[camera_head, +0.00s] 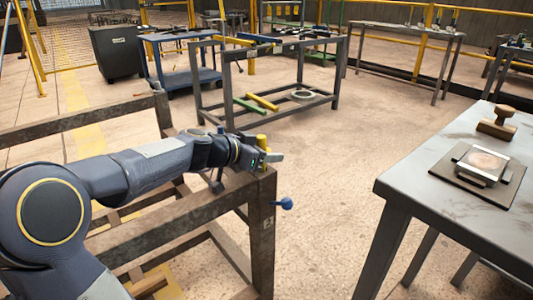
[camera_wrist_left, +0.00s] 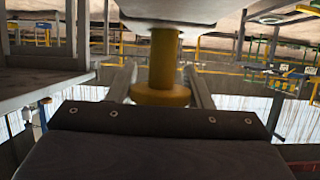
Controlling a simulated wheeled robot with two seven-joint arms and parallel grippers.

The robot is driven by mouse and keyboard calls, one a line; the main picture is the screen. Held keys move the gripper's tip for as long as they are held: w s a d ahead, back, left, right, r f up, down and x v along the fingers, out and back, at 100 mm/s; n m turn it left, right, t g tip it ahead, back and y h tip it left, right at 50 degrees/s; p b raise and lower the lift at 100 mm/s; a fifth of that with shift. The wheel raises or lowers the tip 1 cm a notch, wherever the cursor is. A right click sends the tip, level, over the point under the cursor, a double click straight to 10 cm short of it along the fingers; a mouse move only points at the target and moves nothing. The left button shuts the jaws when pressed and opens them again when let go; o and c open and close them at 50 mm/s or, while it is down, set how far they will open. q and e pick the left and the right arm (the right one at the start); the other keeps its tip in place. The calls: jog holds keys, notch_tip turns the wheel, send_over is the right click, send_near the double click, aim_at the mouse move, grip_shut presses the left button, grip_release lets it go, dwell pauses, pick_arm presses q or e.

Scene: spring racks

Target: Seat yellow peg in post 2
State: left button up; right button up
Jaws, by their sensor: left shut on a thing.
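The yellow peg (camera_head: 262,141) is upright in my left gripper (camera_head: 270,157), close to the top of the near corner post (camera_head: 262,232) of the brown rack. The post bears a small pale mark that is too small to read surely. In the left wrist view the peg (camera_wrist_left: 163,65), with its wide collar, is between the two fingers of my left gripper (camera_wrist_left: 162,84), which is shut on it. I cannot tell whether the peg touches the post. My right gripper is not in view.
A blue knob (camera_head: 284,203) sticks out right of the post. A grey table (camera_head: 400,187) at right holds a stamp (camera_head: 496,124) and a plate fixture (camera_head: 480,167). Open floor lies between rack and table. A dark metal frame (camera_head: 335,75) stands behind.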

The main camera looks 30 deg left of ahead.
pick_arm(q)
jog(key=o, duration=1.4)
jog(key=shift+f, duration=0.1)
jog(key=p+v, duration=0.1)
jog(key=v, duration=0.7)
jog(key=shift+w, duration=0.1)
jog(key=s+d+f+n+g+h, duration=0.1)
jog(key=s+d+f+n+g, duration=0.4)
jog(key=s+d, duration=0.7)
jog(key=s+d+f+n+g+y, duration=0.1)
jog(key=s+d+f+g+y, duration=0.1)
jog(key=s+f, duration=0.9)
jog(key=r+p, duration=2.4)
jog(key=r, duration=0.1)
jog(key=s+r+p, duration=0.1)
jog(key=r+p, duration=1.1)
jog(key=r, duration=0.1)
jog(key=shift+a+p, duration=0.2)
jog(key=shift+p, duration=0.1)
